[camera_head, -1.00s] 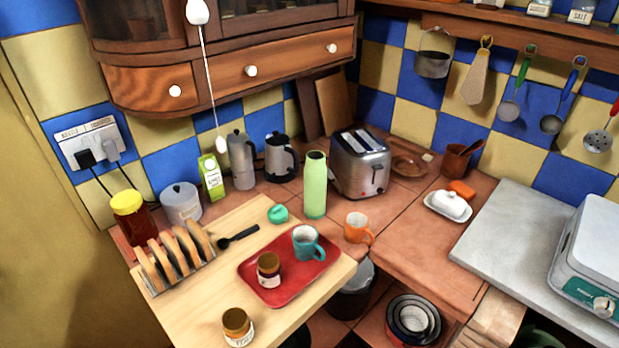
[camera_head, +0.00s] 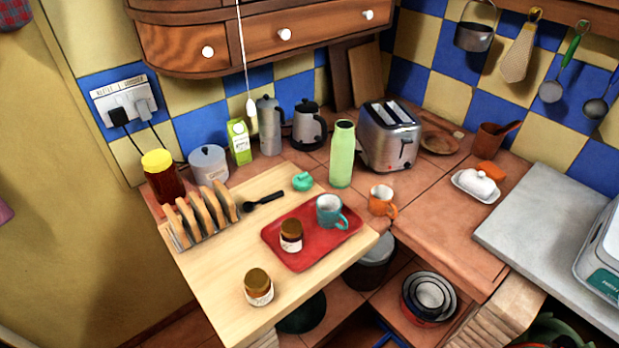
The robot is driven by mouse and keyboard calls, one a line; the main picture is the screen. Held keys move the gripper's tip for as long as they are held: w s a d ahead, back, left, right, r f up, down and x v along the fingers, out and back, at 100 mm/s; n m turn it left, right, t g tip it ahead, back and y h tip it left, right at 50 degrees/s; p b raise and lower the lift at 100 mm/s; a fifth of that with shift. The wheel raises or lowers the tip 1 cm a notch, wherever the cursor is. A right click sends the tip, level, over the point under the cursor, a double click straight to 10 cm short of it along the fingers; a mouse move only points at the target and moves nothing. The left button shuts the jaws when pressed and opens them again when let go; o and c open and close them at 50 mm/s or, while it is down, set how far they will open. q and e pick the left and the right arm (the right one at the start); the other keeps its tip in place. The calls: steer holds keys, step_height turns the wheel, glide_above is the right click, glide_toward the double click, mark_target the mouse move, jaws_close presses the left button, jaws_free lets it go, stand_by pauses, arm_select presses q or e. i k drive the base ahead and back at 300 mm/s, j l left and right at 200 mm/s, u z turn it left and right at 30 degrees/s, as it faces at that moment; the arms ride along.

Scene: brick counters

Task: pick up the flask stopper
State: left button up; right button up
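The flask stopper (camera_head: 302,181) is a small teal-green cap. It lies on the pale wooden board (camera_head: 213,288), near its back edge. The tall light-green flask (camera_head: 342,155) stands upright just right of it and its top looks dark and open. Neither of my grippers shows in the head view, so nothing is seen touching the stopper.
A black spoon (camera_head: 264,200) and toast rack (camera_head: 201,217) are left of the stopper. A red tray (camera_head: 290,258) with a teal mug (camera_head: 330,211) and small jar (camera_head: 291,236) lies in front. The toaster (camera_head: 391,137) is behind right. A pull cord (camera_head: 243,50) hangs behind.

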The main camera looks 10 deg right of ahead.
mark_target(303, 182)
steer(key=l+u, duration=0.3)
steer(key=u, duration=0.15)
steer(key=l+u, duration=0.4)
steer(key=j, duration=0.05)
